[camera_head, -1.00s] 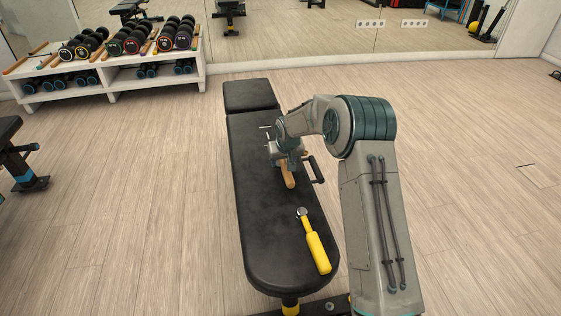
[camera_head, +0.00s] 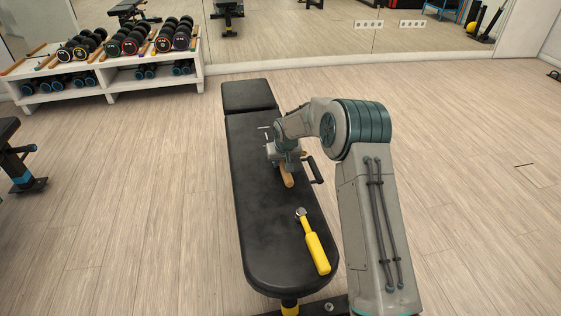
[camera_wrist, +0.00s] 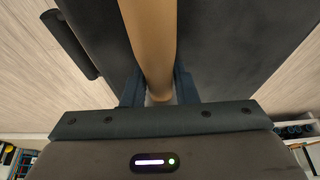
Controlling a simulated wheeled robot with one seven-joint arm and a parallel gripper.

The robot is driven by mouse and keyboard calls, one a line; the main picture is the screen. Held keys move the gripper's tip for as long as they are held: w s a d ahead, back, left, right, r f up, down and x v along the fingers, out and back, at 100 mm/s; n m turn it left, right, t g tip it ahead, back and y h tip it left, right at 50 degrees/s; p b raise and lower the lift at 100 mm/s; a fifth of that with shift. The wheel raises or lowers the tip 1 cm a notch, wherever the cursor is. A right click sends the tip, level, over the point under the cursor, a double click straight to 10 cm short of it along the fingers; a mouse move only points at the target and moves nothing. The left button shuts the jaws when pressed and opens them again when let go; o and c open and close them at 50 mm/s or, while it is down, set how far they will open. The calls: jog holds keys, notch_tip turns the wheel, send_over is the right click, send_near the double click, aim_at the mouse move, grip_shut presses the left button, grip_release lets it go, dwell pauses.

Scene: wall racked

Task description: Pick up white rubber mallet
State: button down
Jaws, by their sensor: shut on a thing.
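The mallet's tan wooden handle (camera_head: 287,176) shows on the black bench, sticking out toward the near end from under my gripper (camera_head: 284,161). In the wrist view the handle (camera_wrist: 152,45) runs down between the two dark fingers of my gripper (camera_wrist: 159,92). The fingers are shut on the handle. The mallet's white head cannot be made out; my gripper and wrist cover that part. I cannot tell whether the handle touches the bench pad.
The black bench (camera_head: 259,213) stands on an open wooden floor. A yellow-handled ratchet tool (camera_head: 315,248) lies on its near end. A bench handle bar (camera_head: 315,169) sticks out on the right side. A white dumbbell rack (camera_head: 106,84) stands at the back left.

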jog(key=r+p, duration=0.1)
jog(key=r, duration=0.3)
jog(key=shift+w+d+r+p, duration=0.1)
jog(key=shift+d+r+p, duration=0.15)
jog(key=shift+p, duration=0.15)
jog(key=w+d+r+p, duration=0.2)
jog(key=d+r, duration=0.4)
jog(key=d, duration=0.5)
jog(key=shift+p, duration=0.65)
